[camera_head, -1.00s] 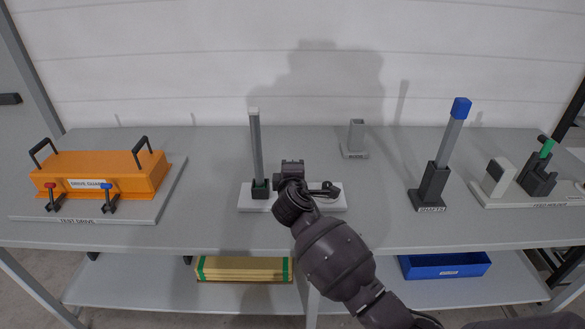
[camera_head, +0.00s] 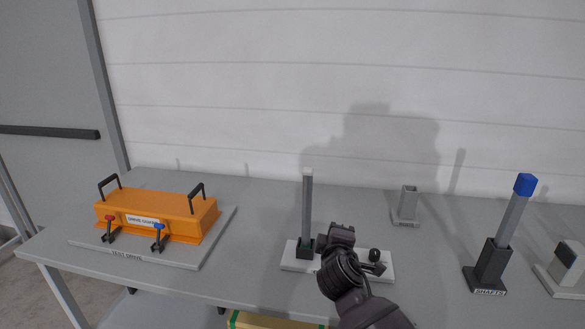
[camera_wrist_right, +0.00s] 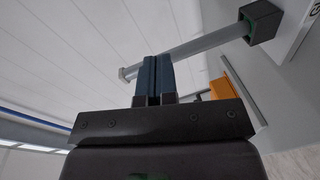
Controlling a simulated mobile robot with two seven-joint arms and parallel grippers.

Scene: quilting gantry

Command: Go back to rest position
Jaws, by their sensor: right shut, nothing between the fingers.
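My right gripper (camera_head: 341,232) is above the white base plate (camera_head: 294,262), just right of an upright grey shaft (camera_head: 307,205) in a dark socket. In the right wrist view its fingers (camera_wrist_right: 153,75) are together and empty. The same shaft (camera_wrist_right: 205,47) passes behind the fingertips there, with its socket (camera_wrist_right: 262,22) at the upper right. I cannot tell whether the fingers touch the shaft. A dark knob or lever (camera_head: 375,256) on the plate is partly hidden by my gripper. My left gripper is not in view.
The orange drive guard (camera_head: 160,216) with two black handles sits on the bench's left. A grey empty holder (camera_head: 405,206) stands at the back. A blue-tipped shaft (camera_head: 512,216) leans in a black SHAFTS holder (camera_head: 488,267) at right. Bare bench lies between the guard and white plate.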

